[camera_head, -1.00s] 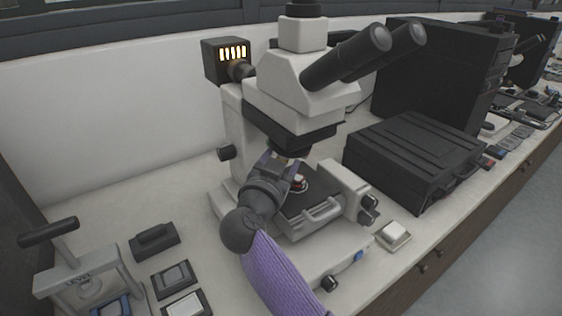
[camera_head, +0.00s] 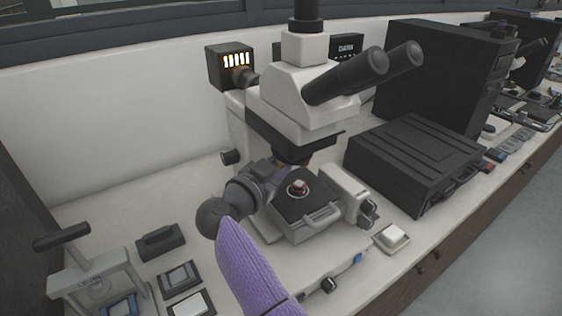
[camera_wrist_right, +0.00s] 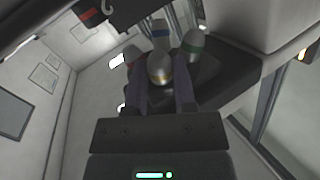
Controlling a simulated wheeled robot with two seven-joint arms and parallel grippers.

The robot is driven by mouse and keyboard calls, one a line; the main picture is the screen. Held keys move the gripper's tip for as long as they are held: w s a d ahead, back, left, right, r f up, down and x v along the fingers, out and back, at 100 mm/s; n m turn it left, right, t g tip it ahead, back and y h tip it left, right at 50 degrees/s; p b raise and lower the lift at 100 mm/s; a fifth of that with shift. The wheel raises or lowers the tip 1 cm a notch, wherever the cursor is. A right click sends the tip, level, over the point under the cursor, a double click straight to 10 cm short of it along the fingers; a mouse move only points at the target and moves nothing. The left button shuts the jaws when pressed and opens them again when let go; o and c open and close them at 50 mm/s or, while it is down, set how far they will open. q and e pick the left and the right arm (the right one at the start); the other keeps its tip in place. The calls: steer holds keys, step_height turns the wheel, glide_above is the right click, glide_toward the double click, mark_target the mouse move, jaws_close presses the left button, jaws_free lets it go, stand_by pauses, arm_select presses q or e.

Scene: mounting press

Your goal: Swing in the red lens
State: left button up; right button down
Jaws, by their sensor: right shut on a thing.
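The white microscope (camera_head: 300,88) stands on the bench. In the right wrist view several grey, domed lenses hang on the dark nosepiece (camera_wrist_right: 215,85). A yellow-banded lens (camera_wrist_right: 159,68) is between the fingers of my right gripper (camera_wrist_right: 161,92), which is shut on it. A green-banded lens (camera_wrist_right: 194,43) is beside it, and a blue-banded lens (camera_wrist_right: 160,32) is farther off. In the head view my right gripper (camera_head: 278,168) is at the nosepiece, partly hidden. My left gripper is not in view.
A hand press (camera_head: 88,270) and small trays (camera_head: 180,278) are at the left. A black case (camera_head: 415,150) stands at the right.

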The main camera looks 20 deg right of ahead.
steer(key=shift+w+a+m+g+h+b, duration=0.2)
steer(key=shift+m+g+b, duration=0.1)
steer(key=shift+m+g, duration=0.15)
steer(key=shift+w+a+m+g+h+b, duration=0.15)
steer(key=shift+m+g+b, duration=0.15)
steer(key=shift+g, duration=0.25)
steer(key=m+g+b, duration=0.1)
steer(key=b, duration=0.1)
steer(key=m+g+b, duration=0.1)
steer(key=g, duration=0.1)
steer(key=shift+w+h+b, duration=0.25)
steer(key=shift+w+b, duration=0.15)
steer(key=shift+w+r+m+g+b, duration=0.1)
steer(key=shift+m+g+b, duration=0.35)
steer(key=shift+g+b, duration=0.1)
steer(key=shift+r, duration=0.15)
steer(key=shift+c, duration=2.1)
jaws_free()
